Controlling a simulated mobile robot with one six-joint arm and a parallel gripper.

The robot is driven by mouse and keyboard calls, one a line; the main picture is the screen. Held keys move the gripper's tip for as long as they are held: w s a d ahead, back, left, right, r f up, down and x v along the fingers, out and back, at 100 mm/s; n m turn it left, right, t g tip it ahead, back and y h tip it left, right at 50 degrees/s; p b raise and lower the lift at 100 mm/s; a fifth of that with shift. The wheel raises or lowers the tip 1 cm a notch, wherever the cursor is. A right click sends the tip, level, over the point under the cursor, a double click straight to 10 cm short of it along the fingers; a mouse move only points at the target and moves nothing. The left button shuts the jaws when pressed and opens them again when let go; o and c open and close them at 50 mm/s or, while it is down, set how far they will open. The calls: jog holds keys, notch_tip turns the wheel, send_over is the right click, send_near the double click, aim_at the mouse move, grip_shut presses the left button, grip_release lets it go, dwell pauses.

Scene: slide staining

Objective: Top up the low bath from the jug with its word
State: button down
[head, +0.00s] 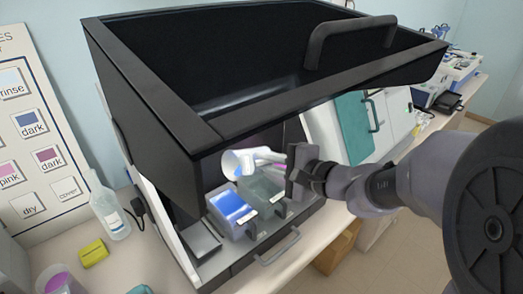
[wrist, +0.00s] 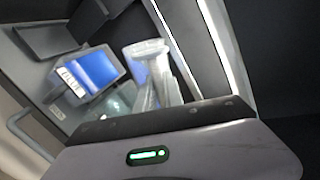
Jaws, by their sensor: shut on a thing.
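My gripper (head: 290,172) is shut on a whitish jug (head: 238,163) inside the hooded station. The jug is tipped over on its side, its wide mouth pointing left, above the baths. It also shows in the wrist view (wrist: 150,50), partly over the baths. A bath with bright blue liquid (head: 230,205) stands below the jug's mouth. It shows in the wrist view (wrist: 96,68) with a label too blurred to read. A clear, greenish-grey bath (head: 262,192) stands to its right, nearer my gripper. No stream of liquid can be made out. Any word on the jug is unreadable.
The station's black hood (head: 150,85) hangs over the baths, with its raised handle (head: 345,28) above. A grey tray (head: 200,241) lies left of the blue bath. A squeeze bottle (head: 110,212) and yellow sponge (head: 93,252) stand outside, left. A label chart (head: 40,130) is on the wall.

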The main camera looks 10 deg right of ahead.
jog(key=shift+s+a+f+n+b, duration=0.1)
jog(key=shift+a+f+n+b, duration=0.15)
jog(key=shift+b, duration=0.75)
jog(key=shift+d+r, duration=0.15)
jog(key=shift+d+r, duration=0.1)
jog(key=shift+d, duration=0.05)
jog(key=shift+w+d+r+m+y+p, duration=0.2)
jog(key=shift+r+m+y+p, duration=0.15)
jog(key=shift+m+p, duration=0.55)
jog(key=shift+w+d+m, duration=0.15)
jog(key=shift+w+m, duration=0.05)
jog(key=shift+m, duration=0.15)
jog(key=shift+s, duration=0.1)
